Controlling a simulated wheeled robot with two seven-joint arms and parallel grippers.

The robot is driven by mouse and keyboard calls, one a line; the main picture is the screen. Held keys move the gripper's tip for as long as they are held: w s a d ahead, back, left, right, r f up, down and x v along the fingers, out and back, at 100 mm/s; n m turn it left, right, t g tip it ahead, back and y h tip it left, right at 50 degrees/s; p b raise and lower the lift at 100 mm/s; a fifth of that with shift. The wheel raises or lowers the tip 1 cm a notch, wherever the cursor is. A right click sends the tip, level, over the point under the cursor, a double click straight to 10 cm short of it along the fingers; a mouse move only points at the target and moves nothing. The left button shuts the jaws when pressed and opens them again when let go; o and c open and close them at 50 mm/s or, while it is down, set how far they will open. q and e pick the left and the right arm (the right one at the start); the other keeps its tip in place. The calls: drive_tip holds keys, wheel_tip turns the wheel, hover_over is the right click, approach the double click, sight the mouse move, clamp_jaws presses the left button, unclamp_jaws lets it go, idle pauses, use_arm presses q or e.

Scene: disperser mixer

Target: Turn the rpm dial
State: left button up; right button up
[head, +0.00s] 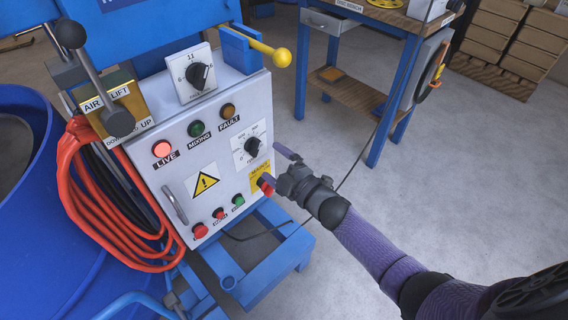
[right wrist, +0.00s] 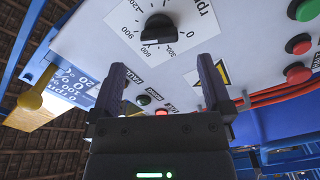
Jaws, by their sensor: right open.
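The rpm dial (head: 253,147) is a black knob on a white scale plate at the right of the grey control panel (head: 180,150). In the right wrist view the dial (right wrist: 158,29) shows close, its scale reading "rpm" with numbers around it. My right gripper (head: 277,168) is just right of and below the dial in the head view. Its two purple fingers (right wrist: 163,64) are apart, with nothing between them, and the dial lies beyond their tips, apart from them. My left gripper does not show.
A red button on a yellow plate (head: 256,177) sits right below the dial, close to my right gripper. The red LIVE lamp (head: 161,149) is lit. A second black knob (head: 198,77) stands above the panel. Orange cable (head: 95,195) hangs at left.

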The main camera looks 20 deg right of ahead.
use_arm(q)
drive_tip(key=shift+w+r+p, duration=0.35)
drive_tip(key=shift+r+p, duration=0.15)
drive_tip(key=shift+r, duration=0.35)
use_arm(e)
drive_tip(key=v, duration=0.5)
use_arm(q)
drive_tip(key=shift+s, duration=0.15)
